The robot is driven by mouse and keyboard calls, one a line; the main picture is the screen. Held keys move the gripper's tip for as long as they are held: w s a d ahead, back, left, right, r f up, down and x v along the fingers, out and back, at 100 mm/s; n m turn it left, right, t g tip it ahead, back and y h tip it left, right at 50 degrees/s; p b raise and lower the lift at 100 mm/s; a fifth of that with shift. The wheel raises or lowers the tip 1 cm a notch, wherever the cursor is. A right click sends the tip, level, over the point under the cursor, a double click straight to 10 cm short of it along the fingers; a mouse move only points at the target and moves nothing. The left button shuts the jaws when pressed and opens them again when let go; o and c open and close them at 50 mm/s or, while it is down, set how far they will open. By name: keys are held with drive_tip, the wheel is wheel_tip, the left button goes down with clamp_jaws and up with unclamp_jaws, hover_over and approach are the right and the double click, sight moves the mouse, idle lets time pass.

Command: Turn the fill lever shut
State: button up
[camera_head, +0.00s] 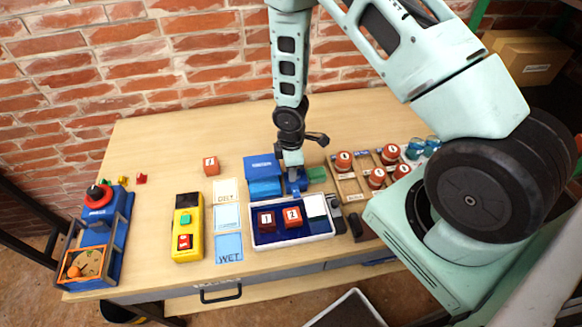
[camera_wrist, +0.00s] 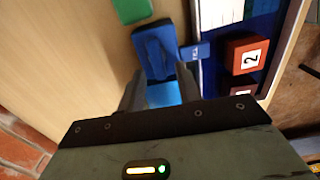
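A blue fixture (camera_head: 262,167) stands mid-table behind the tray. A darker blue piece (camera_wrist: 153,50) with a raised bar lies just beyond my fingertips in the wrist view, with a small blue labelled tab (camera_wrist: 195,52) at its right. I cannot read the label or tell for sure which blue part is the fill lever. My gripper (camera_head: 292,180) points down at the right side of the fixture. In the wrist view my gripper (camera_wrist: 160,75) has its fingers apart, with a light blue surface (camera_wrist: 163,95) showing between them. Contact cannot be made out.
A white-rimmed tray (camera_head: 292,240) with red numbered blocks is close in front. A green block (camera_head: 316,174) and a wooden rack (camera_head: 350,187) with red-topped pieces are at right. A yellow button box (camera_head: 187,228) and cards (camera_head: 228,218) are left. The back-left table is mostly clear.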

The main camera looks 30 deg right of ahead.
wheel_tip(320, 180, up, 17)
drive_tip(key=b, duration=0.1)
drive_tip(key=shift+r, duration=0.2)
idle(0.4)
idle(0.3)
